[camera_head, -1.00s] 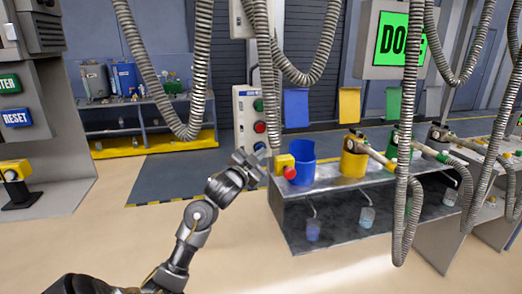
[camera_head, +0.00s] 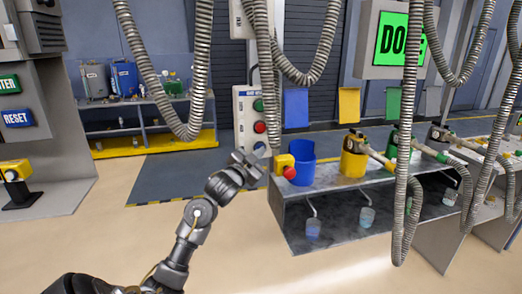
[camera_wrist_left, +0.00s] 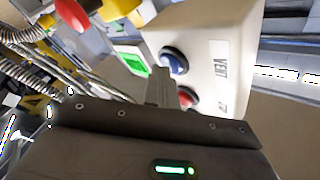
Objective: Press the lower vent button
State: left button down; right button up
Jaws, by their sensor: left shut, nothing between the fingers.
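The white vent panel (camera_head: 241,118) stands behind the near bench, with a green button (camera_head: 259,104), a red button (camera_head: 260,127) and a lowest, bluish button (camera_head: 259,146) down its face. In the left wrist view, a blue button (camera_wrist_left: 174,60) and a red button (camera_wrist_left: 188,97) show on the panel beside a "VENT" label; the green one is not seen. My left gripper (camera_head: 243,157) is shut and empty, its tips near the panel's lower part. In the wrist view, the shut fingers (camera_wrist_left: 161,78) overlap the buttons' edges; contact cannot be told. My right gripper is out of view.
A yellow box with a red knob (camera_head: 285,166) and a blue container (camera_head: 301,160) stand on the bench (camera_head: 320,187), right of my left gripper. Grey hoses (camera_head: 192,100) hang in front. The floor left of my arm is clear.

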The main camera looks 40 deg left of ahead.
pick_arm(q)
jog(key=shift+s+d, duration=0.55)
jog(key=shift+d, duration=0.15)
jog(key=shift+s+d+p, duration=0.25)
jog(key=shift+s+d, duration=0.45)
jog(key=shift+d, duration=0.35)
jog(key=shift+s+d+p, duration=0.25)
jog(key=shift+s+d, duration=0.45)
jog(key=shift+d, duration=0.3)
